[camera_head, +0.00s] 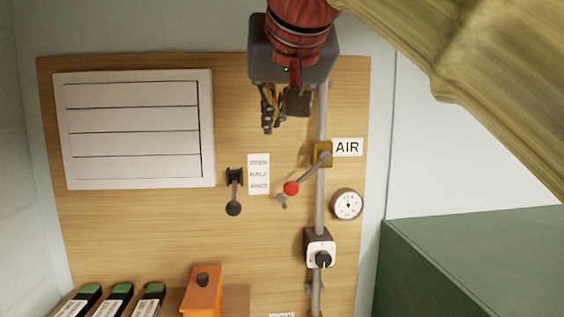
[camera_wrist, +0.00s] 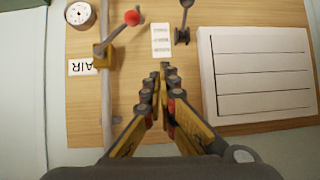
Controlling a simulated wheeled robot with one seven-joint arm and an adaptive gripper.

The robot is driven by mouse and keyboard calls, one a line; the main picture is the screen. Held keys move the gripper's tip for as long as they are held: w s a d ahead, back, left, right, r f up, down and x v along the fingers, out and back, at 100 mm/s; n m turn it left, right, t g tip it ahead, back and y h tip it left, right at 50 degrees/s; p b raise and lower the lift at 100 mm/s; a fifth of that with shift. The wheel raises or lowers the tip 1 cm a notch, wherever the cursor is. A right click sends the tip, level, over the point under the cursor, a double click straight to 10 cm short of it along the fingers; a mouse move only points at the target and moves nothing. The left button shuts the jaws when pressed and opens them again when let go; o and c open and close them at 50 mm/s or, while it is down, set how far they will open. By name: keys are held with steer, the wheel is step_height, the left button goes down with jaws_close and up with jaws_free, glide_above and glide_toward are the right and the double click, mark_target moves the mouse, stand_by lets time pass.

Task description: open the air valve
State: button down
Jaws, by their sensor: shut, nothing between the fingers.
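The air valve (camera_head: 322,154) is a brass-coloured body on a vertical grey pipe, next to a sign reading AIR (camera_head: 347,147). Its lever (camera_head: 307,173) slants down and left from the body and ends in a red ball (camera_head: 291,188). My gripper (camera_head: 267,128) is shut and empty, above and left of the valve, pointing down. In the wrist view, which is upside down, my gripper (camera_wrist: 163,70) has its fingertips together. There the valve body (camera_wrist: 103,56) and red ball (camera_wrist: 132,18) lie to the left, apart from the fingers.
A label reading OPEN, HALF, SHUT (camera_head: 258,174) stands beside a black lever (camera_head: 234,193). A white louvred panel (camera_head: 135,128) is at left. A round gauge (camera_head: 347,204) and a black-knobbed unit (camera_head: 320,248) are lower on the right. An orange box (camera_head: 202,292) stands below.

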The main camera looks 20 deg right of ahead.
mark_target(308, 173)
steer(key=w+d+f+h+p, duration=0.1)
steer(key=w+d+f, duration=0.5)
steer(key=f, duration=0.4)
steer(key=shift+w+g, duration=0.4)
steer(key=shift+w, duration=0.4)
steer(key=shift+s, duration=0.1)
steer(key=shift+f+h, duration=0.25)
steer(key=shift+h, duration=0.15)
